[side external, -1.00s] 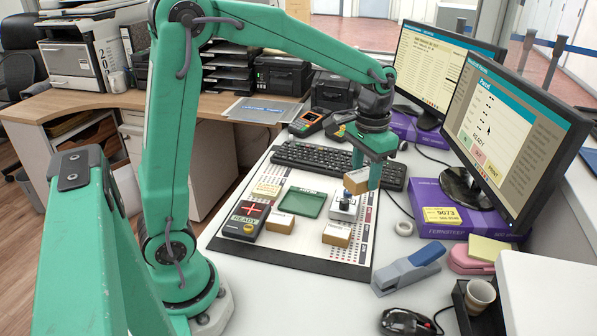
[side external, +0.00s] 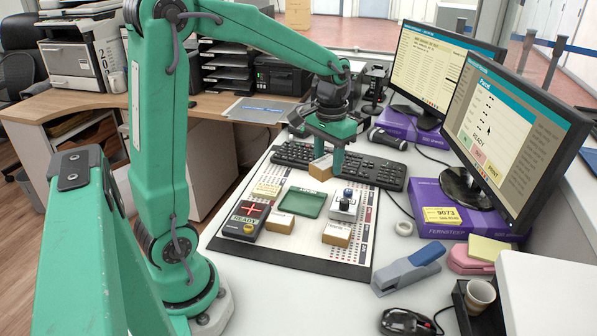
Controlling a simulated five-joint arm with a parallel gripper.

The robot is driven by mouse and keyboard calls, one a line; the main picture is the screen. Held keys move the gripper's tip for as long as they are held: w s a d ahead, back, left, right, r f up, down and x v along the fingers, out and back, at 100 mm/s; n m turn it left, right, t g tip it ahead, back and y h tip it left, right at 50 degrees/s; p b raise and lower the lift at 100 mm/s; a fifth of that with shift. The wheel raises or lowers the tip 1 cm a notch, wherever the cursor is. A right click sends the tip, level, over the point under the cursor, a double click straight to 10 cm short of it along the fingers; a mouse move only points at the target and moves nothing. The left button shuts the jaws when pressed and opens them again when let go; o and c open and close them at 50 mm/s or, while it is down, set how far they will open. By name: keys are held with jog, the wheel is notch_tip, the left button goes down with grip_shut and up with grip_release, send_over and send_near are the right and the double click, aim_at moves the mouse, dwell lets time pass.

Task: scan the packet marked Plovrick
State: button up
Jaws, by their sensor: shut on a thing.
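My gripper (side external: 329,160) is shut on a small brown packet (side external: 320,170) with a pale top. It holds the packet in the air at the far side of the board, behind the green tray (side external: 302,202). Two similar packets sit on the board: one (side external: 280,223) beside the scanner and one (side external: 336,234) nearer the front right. The dark scanner (side external: 246,220) shows READY and a red cross at the board's left. The names on the packets are too small to read, so I cannot tell which is Plovrick.
The patterned board (side external: 295,258) also bears a white device with a dark knob (side external: 345,205) and a cream block (side external: 267,190). A keyboard (side external: 380,172) lies behind.

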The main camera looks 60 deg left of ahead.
jog(key=s+a+f+n, duration=0.2)
jog(key=s+a+n, duration=0.4)
jog(key=s+a, duration=0.7)
jog(key=shift+s+a+n, duration=0.15)
jog(key=shift+s+n, duration=0.25)
jog(key=shift+s, duration=0.45)
jog(key=shift+f, duration=0.1)
jog(key=shift+f, duration=4.35)
notch_tip(320, 180, up, 9)
jog(key=shift+w, duration=0.15)
